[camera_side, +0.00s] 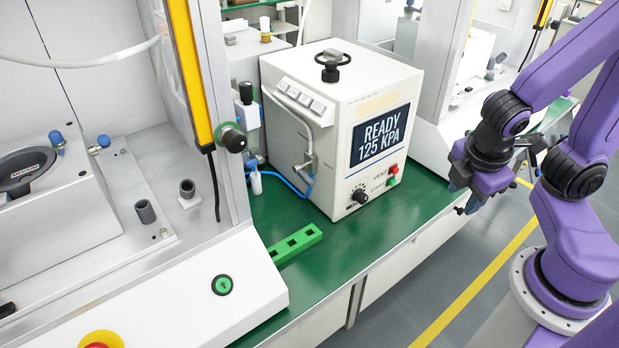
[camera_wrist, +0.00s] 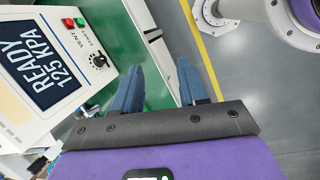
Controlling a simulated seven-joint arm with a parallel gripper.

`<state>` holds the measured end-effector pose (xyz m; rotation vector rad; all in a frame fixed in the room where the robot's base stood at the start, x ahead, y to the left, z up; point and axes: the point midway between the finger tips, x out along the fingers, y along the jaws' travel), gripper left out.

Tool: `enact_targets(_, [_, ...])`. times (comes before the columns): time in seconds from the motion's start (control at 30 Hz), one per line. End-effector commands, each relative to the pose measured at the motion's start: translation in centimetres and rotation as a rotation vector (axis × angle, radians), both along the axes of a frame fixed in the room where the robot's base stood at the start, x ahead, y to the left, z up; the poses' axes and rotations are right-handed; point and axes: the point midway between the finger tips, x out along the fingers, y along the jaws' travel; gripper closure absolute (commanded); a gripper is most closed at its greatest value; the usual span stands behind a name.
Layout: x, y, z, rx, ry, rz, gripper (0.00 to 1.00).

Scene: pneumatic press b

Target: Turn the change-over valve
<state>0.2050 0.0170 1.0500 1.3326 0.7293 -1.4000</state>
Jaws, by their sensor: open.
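No part carries a readable change-over valve label, so I cannot tell which one it is. The white test box has a black rotary knob (camera_side: 359,194) low on its front, and this knob also shows in the wrist view (camera_wrist: 98,61). A black handwheel (camera_side: 331,66) sits on top of the box. A black round knob with a green ring (camera_side: 232,138) is on the press frame at left. My gripper (camera_side: 461,197) is right of the box, apart from it, beyond the bench's front edge. In the wrist view its two blue fingers (camera_wrist: 158,80) are spread and empty.
A green block with square holes (camera_side: 295,243) lies on the green bench (camera_side: 350,240). The press (camera_side: 110,170) stands left. Floor is clear below my gripper.

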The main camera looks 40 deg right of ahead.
Motion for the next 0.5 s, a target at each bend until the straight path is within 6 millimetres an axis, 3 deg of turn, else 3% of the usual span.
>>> enact_targets(0.17, [3.0,-2.0,-0.8,-0.203,-0.062,0.114,0.57])
enact_targets(0.3, [6.6,-3.6,-1.0,-0.422,-0.131,0.264,0.57])
enact_targets(0.5, [12.0,-3.8,-1.1,-0.707,-0.229,0.536,0.57])
